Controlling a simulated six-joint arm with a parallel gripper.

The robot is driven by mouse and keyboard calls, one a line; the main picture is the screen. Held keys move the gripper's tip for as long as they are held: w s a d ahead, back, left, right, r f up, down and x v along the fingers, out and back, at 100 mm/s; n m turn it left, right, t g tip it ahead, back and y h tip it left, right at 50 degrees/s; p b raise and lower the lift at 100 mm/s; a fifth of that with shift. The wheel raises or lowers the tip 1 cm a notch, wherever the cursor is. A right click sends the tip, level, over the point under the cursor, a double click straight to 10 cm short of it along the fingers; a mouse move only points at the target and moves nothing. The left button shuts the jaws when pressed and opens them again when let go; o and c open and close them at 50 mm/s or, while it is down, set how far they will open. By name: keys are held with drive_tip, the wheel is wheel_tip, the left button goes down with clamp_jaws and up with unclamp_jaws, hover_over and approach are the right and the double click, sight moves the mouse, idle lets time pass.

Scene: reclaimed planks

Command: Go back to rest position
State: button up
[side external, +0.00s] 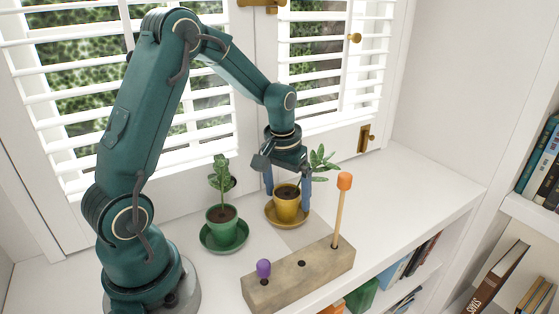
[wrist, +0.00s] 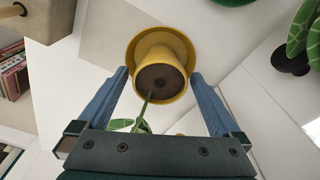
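My gripper (side external: 288,188) points down over the yellow pot (side external: 287,207), one blue finger on each side. In the wrist view my gripper (wrist: 159,74) is open, with a narrow gap between each finger and the yellow pot (wrist: 161,62). The pot holds dark soil and a green plant (side external: 320,160). It stands upright on a yellow saucer (side external: 270,216), which also shows in the wrist view (wrist: 140,38). Part of the plant is hidden behind my gripper.
A green potted plant (side external: 221,213) stands on a green saucer (side external: 209,240) to the left. In front lies a wooden block (side external: 290,281) with a purple knob (side external: 263,268) and a tall orange-topped stick (side external: 341,215). Window shutters stand behind. The white shelf top (side external: 400,190) is clear at right.

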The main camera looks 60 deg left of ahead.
drive_tip(key=shift+t, duration=0.3)
drive_tip(key=r, duration=0.2)
drive_tip(key=d+r, duration=0.1)
drive_tip(key=r, duration=0.4)
drive_tip(key=shift+d, duration=0.15)
drive_tip(key=s+d+r+m+t, duration=0.4)
drive_tip(key=s+d+r, duration=0.4)
drive_tip(key=s+d+f+m, duration=0.1)
drive_tip(key=s+d+f, duration=0.1)
drive_tip(key=s, duration=0.4)
drive_tip(key=shift+f+h, duration=0.3)
drive_tip(key=shift+f, duration=0.45)
drive_tip(key=shift+a, duration=0.1)
